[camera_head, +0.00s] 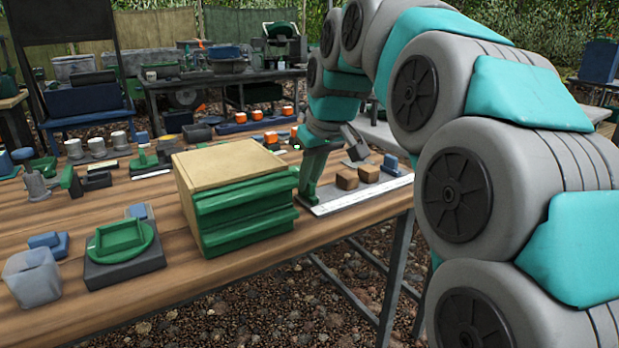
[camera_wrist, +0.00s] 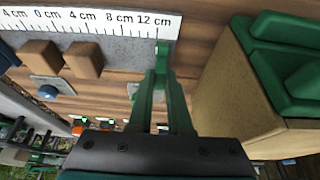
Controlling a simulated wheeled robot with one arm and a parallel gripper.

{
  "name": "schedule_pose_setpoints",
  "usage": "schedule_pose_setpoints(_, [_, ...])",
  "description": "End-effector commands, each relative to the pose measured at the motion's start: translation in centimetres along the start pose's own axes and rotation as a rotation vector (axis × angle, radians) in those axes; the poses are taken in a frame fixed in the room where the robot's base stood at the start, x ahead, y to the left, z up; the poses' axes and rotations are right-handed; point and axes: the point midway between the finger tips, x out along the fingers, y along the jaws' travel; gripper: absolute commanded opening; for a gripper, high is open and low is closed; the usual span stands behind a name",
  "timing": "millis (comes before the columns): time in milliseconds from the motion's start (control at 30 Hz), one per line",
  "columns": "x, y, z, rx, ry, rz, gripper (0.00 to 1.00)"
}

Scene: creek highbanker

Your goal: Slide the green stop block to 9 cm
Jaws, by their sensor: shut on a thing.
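The green stop block (camera_wrist: 163,40) stands at the right end of the white scale (camera_wrist: 85,20) in the wrist view, close to the 12 cm mark. My gripper (camera_wrist: 161,72) is shut on it, its green fingers hiding part of it. In the head view my gripper (camera_head: 309,178) points down at the near-left end of the white scale (camera_head: 365,194); there the block merges with the green fingers. Two brown blocks (camera_wrist: 82,60) (camera_wrist: 40,57) sit beside the scale on the grey plate, apart from the stop block.
A tan box with green drawers (camera_head: 245,205) stands close to the left of my gripper in the head view, and right of it in the wrist view (camera_wrist: 235,85). A blue piece (camera_head: 390,163) sits beyond the brown blocks. The wooden table's front edge is near.

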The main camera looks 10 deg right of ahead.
Motion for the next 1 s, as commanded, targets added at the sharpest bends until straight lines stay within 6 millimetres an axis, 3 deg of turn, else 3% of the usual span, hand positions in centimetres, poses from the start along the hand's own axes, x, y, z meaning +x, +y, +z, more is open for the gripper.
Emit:
schedule_pose_setpoints(167, [0.0, 0.1, 0.0, 0.0, -0.001, -0.001, 0.0])
schedule_pose_setpoints(433, [-0.1, 3.1, 0.0, 0.003, -0.001, -0.001, 0.0])
schedule_pose_setpoints(667, [0.0, 3.0, 0.1, 0.001, -0.001, 0.0, 0.0])
schedule_pose_setpoints(700, [0.0, 3.0, 0.1, 0.001, -0.002, 0.0, 0.21])
schedule_pose_setpoints(933, [0.0, 3.0, 0.0, 0.001, -0.001, 0.0, 0.47])
schedule_pose_setpoints(1000, [0.0, 3.0, 0.0, 0.001, -0.001, 0.0, 0.47])
